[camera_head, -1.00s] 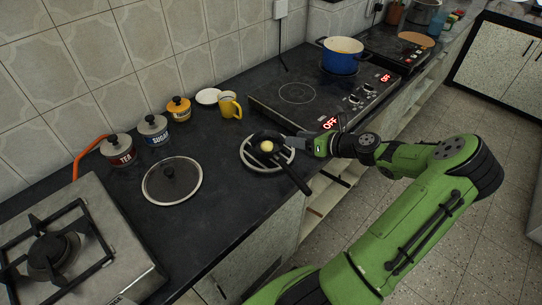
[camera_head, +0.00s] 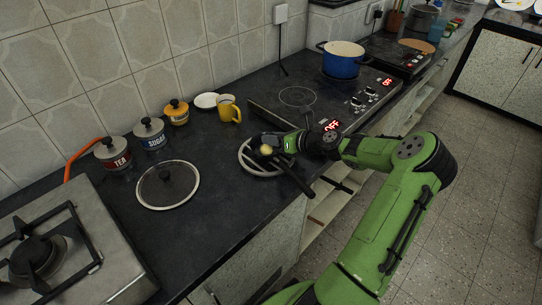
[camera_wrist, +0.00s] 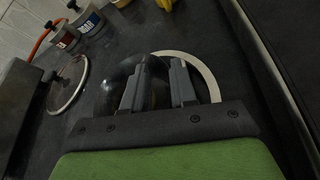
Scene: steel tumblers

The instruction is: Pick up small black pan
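The small black pan (camera_head: 292,179) sits on a pale ring-shaped stand on the counter, its handle pointing toward the counter's front edge. A small yellow round thing (camera_head: 266,149) shows at the pan. My gripper (camera_head: 272,143) is low over the pan's far right side and hides part of it. In the wrist view, my gripper (camera_wrist: 159,66) has its two fingers apart, with the dark round pan (camera_wrist: 118,76) under and beside the left finger. I cannot tell whether the fingers touch the pan.
The pale ring stand (camera_head: 243,160) also shows in the wrist view (camera_wrist: 207,72). A glass lid (camera_head: 183,192) lies to the left. Labelled jars (camera_head: 112,153), a yellow mug (camera_head: 229,109) and a white saucer (camera_head: 206,100) stand behind. A cooktop (camera_head: 330,95) with a blue pot (camera_head: 341,66) is to the right.

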